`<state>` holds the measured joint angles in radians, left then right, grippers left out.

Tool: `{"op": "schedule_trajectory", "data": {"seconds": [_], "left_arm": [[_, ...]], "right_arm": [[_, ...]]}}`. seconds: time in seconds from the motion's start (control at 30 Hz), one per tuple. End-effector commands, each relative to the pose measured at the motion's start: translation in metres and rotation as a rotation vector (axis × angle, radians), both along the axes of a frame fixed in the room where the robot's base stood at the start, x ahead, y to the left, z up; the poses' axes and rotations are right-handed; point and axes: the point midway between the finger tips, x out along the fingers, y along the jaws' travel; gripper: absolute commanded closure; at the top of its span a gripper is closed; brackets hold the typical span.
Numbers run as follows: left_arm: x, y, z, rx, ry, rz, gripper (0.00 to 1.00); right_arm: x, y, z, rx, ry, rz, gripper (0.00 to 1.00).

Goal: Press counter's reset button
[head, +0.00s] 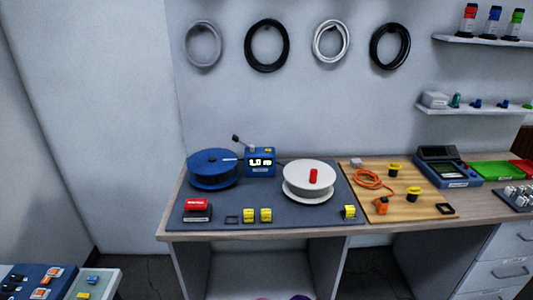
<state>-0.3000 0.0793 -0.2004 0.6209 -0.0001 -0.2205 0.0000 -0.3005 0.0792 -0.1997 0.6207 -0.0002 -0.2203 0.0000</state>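The blue counter (261,162) stands at the back of the dark mat, between a blue reel and a white reel. Its lit display seems to read about "1.0", with unit letters too small to be sure of. A small yellow patch shows at the upper right of its front; I cannot tell whether it is the reset button. A dark lever or arm sticks up at its left. Neither of my grippers is in view.
The blue reel (212,168) and the white reel with a red handle (313,176) flank the counter. A red device (197,209) and yellow blocks (258,215) lie in front. An orange cable (370,179) lies on the wooden board to the right.

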Motion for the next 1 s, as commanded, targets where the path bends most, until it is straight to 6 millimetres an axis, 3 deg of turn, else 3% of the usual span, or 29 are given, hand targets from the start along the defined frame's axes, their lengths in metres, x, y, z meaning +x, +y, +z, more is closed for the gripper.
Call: {"op": "schedule_trajectory", "data": {"seconds": [0.27, 0.57, 1.0], "left_arm": [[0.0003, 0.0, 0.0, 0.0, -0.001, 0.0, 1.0], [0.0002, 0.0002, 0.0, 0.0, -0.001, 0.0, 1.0], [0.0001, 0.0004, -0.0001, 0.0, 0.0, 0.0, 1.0]], "right_arm": [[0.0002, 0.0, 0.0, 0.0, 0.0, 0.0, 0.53], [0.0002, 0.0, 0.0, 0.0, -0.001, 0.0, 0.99], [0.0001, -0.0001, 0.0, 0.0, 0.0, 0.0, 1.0]]}}
